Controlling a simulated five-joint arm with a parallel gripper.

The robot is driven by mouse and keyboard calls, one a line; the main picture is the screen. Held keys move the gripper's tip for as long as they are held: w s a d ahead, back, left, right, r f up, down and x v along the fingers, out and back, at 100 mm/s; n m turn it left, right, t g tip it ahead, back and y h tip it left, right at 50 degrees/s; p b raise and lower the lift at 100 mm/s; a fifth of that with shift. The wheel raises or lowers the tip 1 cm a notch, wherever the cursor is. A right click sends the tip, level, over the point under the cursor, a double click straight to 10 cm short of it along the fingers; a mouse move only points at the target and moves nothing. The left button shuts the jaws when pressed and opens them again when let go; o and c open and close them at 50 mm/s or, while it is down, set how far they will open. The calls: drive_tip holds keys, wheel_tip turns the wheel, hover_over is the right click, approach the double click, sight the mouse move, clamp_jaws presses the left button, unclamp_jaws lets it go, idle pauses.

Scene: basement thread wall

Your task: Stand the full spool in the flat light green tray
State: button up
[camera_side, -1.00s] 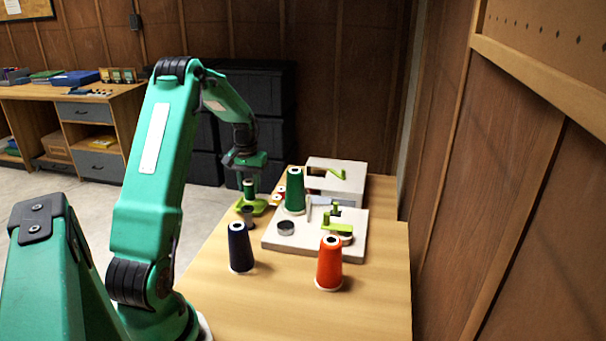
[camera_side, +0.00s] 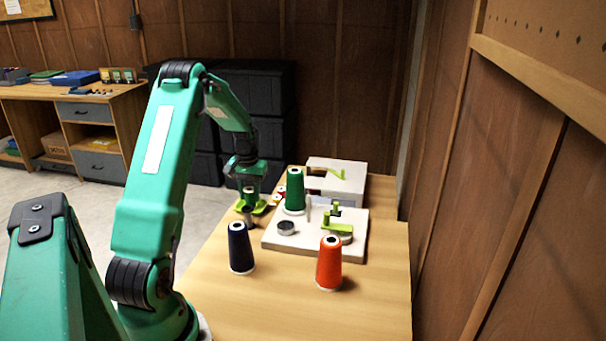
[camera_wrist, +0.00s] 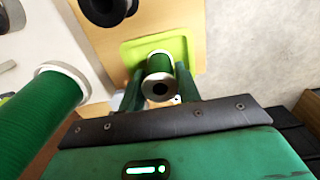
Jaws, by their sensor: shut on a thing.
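My gripper (camera_wrist: 158,92) is shut on a small green spool (camera_wrist: 158,66), held upright between the fingers. In the side view the same spool (camera_side: 249,196) is just over the flat light green tray (camera_side: 264,207). The wrist view shows the tray (camera_wrist: 180,46) under and around the spool's lower end. I cannot tell whether the spool touches the tray floor. A dark spool-like thing (camera_side: 250,219) stands in front of the tray and hides part of it.
A tall green cone (camera_side: 295,190) stands right of the gripper, near a white base plate (camera_side: 280,245) with a metal cup (camera_side: 286,228). A navy cone (camera_side: 240,249) and an orange cone (camera_side: 329,264) stand nearer.

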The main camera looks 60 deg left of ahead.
drive_tip(key=shift+f, duration=0.35)
drive_tip(key=o, duration=0.8)
drive_tip(key=shift+o, duration=0.2)
drive_tip(key=shift+r, duration=0.15)
drive_tip(key=shift+r, duration=3.4)
